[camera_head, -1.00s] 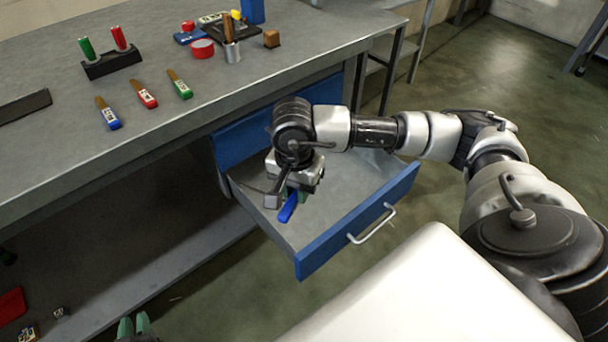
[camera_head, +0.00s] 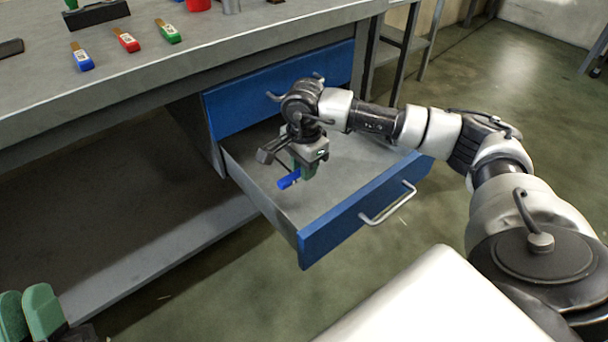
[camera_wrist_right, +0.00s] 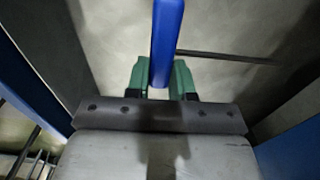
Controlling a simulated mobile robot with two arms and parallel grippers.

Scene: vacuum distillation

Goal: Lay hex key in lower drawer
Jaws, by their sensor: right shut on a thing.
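The hex key (camera_head: 289,180) has a blue handle and is held in my right gripper (camera_head: 304,174), inside the open lower drawer (camera_head: 345,209). In the right wrist view the blue handle of the hex key (camera_wrist_right: 166,40) stands between the green fingertips of my right gripper (camera_wrist_right: 160,80), and a thin dark shaft runs off to the right. I cannot tell whether the hex key touches the drawer floor. My left gripper (camera_head: 28,312) shows its green fingers at the bottom left corner, with a gap between them, holding nothing that I can see.
The upper drawer (camera_head: 280,92) is shut above the open one. The workbench (camera_head: 210,55) carries blue, red and green-handled tools along its top. The lower drawer's floor is bare around the gripper. A lower shelf (camera_head: 150,250) runs along the left under the bench.

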